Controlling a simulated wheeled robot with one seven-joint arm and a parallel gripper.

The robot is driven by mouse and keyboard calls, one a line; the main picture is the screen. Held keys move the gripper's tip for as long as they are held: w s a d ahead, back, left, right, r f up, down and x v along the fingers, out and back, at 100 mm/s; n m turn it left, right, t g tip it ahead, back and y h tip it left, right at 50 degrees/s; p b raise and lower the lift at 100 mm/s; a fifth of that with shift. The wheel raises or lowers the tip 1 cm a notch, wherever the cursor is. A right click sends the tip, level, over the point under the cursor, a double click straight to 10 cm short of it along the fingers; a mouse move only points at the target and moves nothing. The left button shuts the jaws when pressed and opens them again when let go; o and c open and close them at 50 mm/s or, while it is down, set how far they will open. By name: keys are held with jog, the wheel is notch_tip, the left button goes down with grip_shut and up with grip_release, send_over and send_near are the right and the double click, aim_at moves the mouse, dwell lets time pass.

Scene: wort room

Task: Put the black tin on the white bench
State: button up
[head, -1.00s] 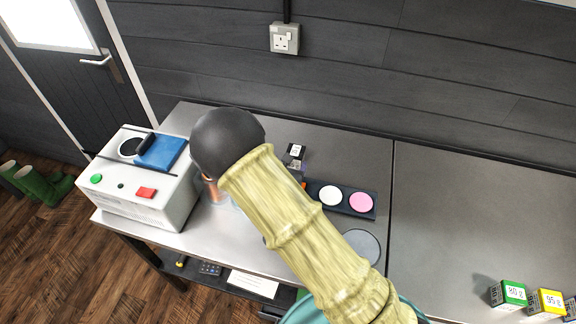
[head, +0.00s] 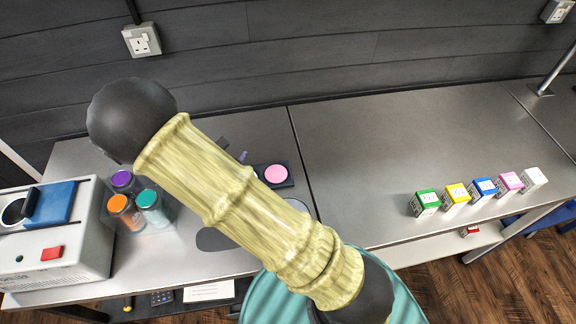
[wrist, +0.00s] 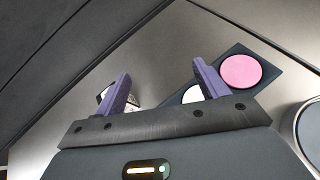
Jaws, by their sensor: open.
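My gripper (wrist: 161,75) is open, its two purple fingers spread low over the grey worktop in the wrist view. A small dark thing with a white label (wrist: 103,92), which looks like the black tin, shows partly behind the left finger; most of it is hidden, and I cannot tell if it touches. Nothing is clearly held between the fingertips. In the head view my arm covers that spot, and only a bit of a purple finger (head: 243,157) shows. I cannot make out a white bench for certain.
A dark tray with a pink disc (head: 276,174) lies right of the gripper. Jars with purple, orange and teal (head: 147,198) lids and a white machine (head: 62,240) stand left. Several coloured boxes (head: 456,197) line the right worktop, whose middle (head: 390,140) is clear.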

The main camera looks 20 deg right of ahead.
jog(key=s+d+r+m+g+h, duration=0.1)
jog(key=s+d+r+m+g, duration=0.3)
jog(key=s+d+m+g, duration=0.7)
jog(key=s+d+r+m+t+y, duration=0.1)
jog(key=s+r+m+y, duration=0.5)
jog(key=m, duration=1.1)
jog(key=shift+s+d+r+t+y, duration=0.35)
jog(key=shift+s+t+y, duration=0.25)
jog(key=shift+t, duration=0.3)
jog(key=shift+o, duration=0.4)
